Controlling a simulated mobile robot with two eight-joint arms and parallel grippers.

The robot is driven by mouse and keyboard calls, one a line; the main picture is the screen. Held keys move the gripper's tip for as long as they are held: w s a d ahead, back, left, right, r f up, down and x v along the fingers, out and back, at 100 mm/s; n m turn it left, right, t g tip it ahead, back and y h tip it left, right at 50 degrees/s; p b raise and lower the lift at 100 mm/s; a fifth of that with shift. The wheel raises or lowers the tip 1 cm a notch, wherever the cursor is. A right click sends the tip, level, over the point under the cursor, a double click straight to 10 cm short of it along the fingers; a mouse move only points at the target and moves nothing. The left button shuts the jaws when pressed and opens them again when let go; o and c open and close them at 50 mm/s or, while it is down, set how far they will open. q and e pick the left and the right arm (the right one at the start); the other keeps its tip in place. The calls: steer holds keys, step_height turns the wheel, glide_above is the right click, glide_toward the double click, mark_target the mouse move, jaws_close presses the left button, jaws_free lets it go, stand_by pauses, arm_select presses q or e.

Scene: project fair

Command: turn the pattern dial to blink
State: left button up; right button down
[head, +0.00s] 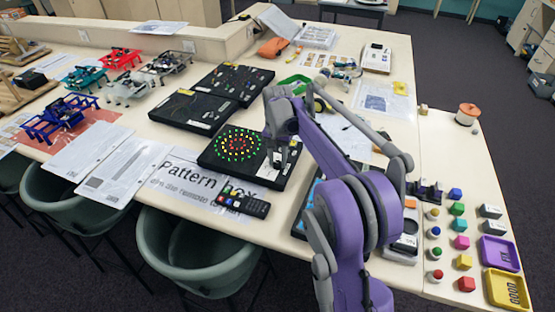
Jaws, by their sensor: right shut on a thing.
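The pattern box (212,158) is a black panel on the table near the middle of the head view. A round ring of lit red, yellow and green lights (237,144) shows on its left part. My right gripper (281,160) points down at the right part of the box, shut on the pattern dial. The fingers hide the dial, so its pointer and setting cannot be read. A white sheet with "Pattern box" (185,172) lies in front of the box. My left gripper is out of view.
A black remote (243,204) lies just in front of the box. Two more black panels (197,107) (237,82) lie behind it. Coloured drone-like models (62,116) stand at the left. Small knobs, blocks and trays (507,288) fill the right end. Green chairs (195,255) stand at the front edge.

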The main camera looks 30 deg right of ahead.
mark_target(277, 164)
stand_by(0.4)
steer(key=c, duration=0.5)
jaws_free()
step_height(277, 164, up, 11)
steer(key=shift+f+p, duration=0.1)
steer(key=shift+p, duration=0.3)
steer(key=shift+a, duration=0.1)
steer(key=s+a+f+n+t, duration=0.1)
steer(key=s+a+n+t, duration=0.3)
steer(key=s+a, duration=0.65)
steer(key=s+a+f+n, duration=0.1)
steer(key=s+f, duration=0.2)
steer(key=s, duration=0.2)
steer(key=s+a+f+n+t, duration=0.1)
steer(key=s+a+f+n, duration=0.1)
steer(key=s+f, duration=0.2)
steer(key=s+a+f+n, duration=0.1)
steer(key=s+f, duration=0.3)
steer(key=s, duration=0.4)
steer(key=shift+s+a+f+n+t, duration=0.2)
steer(key=shift+a+n+t, duration=0.15)
steer(key=shift+n, duration=0.35)
